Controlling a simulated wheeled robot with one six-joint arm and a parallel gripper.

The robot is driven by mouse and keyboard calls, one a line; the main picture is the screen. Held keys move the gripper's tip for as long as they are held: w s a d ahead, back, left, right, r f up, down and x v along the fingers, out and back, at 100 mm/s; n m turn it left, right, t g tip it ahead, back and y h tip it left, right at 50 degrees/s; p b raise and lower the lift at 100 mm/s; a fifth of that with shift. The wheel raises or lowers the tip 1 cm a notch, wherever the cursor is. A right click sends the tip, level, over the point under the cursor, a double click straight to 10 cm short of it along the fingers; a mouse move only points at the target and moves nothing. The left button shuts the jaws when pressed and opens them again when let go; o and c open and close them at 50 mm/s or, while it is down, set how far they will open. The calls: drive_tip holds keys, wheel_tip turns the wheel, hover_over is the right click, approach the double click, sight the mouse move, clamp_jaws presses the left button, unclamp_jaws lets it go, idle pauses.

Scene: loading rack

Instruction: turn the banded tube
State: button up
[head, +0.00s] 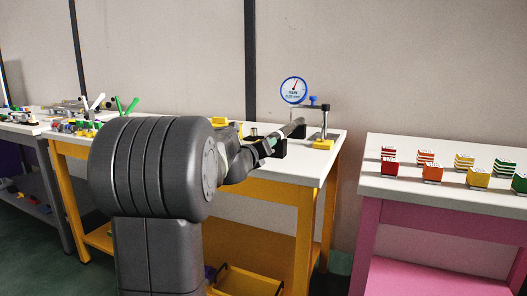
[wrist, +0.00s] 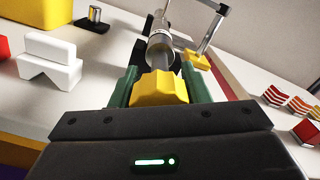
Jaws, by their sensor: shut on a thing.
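The banded tube (wrist: 160,44) is a grey and pale cylinder lying across a dark support, pointing away from me in the wrist view. It also shows in the head view (head: 295,128), partly hidden by my wrist; its bands are too small to make out. A yellow lobed knob (wrist: 160,88) sits at its near end, in line with it. My gripper (wrist: 161,82) has its green fingers shut on both sides of this knob. A round dial gauge (head: 293,90) with a blue rim and red needle stands above the tube's far end.
The gauge's metal post (head: 325,122) rises from a yellow base (wrist: 197,60) close right of the tube. A white block (wrist: 48,62) and a metal cylinder (wrist: 94,14) stand left. A pink table (head: 385,185) with several coloured blocks is at right, across a gap.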

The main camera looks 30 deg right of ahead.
drive_tip(key=shift+f+m+b, duration=0.2)
drive_tip(key=shift+m+b, duration=0.2)
drive_tip(key=shift+m, duration=0.7)
drive_tip(key=o, duration=1)
drive_tip(key=shift+r, duration=0.1)
drive_tip(key=v, duration=1.3)
drive_tip(key=shift+s+a+p, duration=0.25)
drive_tip(key=shift+a+p, duration=0.1)
drive_tip(key=x, duration=1.4)
drive_tip(key=shift+b, duration=0.35)
drive_tip(key=shift+s+a, duration=0.15)
